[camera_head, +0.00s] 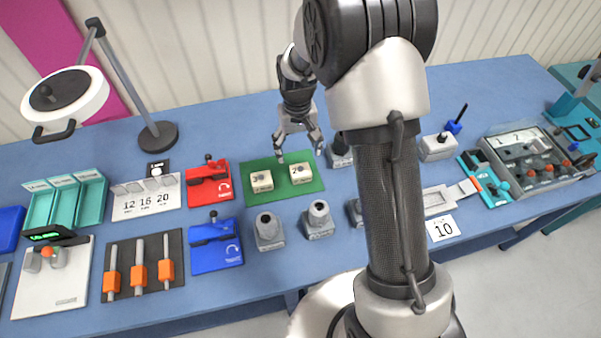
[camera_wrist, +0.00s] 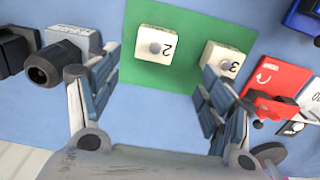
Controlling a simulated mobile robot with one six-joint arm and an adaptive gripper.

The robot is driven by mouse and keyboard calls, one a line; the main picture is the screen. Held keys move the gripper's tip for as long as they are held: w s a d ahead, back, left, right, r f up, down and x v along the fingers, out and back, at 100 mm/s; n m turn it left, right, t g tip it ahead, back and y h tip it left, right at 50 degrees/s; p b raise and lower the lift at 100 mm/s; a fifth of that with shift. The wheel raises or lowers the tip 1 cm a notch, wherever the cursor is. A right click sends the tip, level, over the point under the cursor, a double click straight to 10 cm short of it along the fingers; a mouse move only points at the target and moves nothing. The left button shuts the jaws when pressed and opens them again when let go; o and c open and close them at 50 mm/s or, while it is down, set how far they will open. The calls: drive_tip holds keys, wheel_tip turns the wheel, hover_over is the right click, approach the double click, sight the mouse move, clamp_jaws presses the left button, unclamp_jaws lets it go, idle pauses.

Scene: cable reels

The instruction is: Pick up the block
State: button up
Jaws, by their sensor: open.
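Two cream blocks with a round knob on top sit on a green mat (camera_head: 288,195). The block marked 3 (camera_head: 262,181) is on the left and the block marked 2 (camera_head: 301,173) on the right in the head view. In the wrist view the block 2 (camera_wrist: 156,46) is between the finger lines, farther out, and the block 3 (camera_wrist: 222,62) is partly behind the right finger. My gripper (camera_head: 297,153) is open and empty, above the far side of the mat, apart from both blocks. The wrist view shows its spread fingers (camera_wrist: 156,92).
A red clamp device (camera_head: 208,188) stands left of the mat, a blue one (camera_head: 215,247) nearer the front. Two grey sockets (camera_head: 269,232) (camera_head: 319,219) stand in front of the mat. My arm hides part of the table to the right.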

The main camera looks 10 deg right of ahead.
hover_over(301, 170)
drive_tip(key=f, duration=0.2)
drive_tip(key=a+f, duration=0.1)
drive_tip(key=f, duration=0.1)
drive_tip(key=shift+w+f+b, duration=0.15)
drive_tip(key=shift+f+b, duration=0.15)
drive_tip(key=shift+f, duration=0.05)
drive_tip(key=f, duration=0.2)
drive_tip(key=d+f+b, duration=0.1)
drive_tip(key=f, duration=0.1)
drive_tip(key=shift+f, duration=0.65)
drive_tip(key=shift+c, duration=0.3)
drive_tip(key=c, duration=1.2)
drive_tip(key=shift+r, duration=0.1)
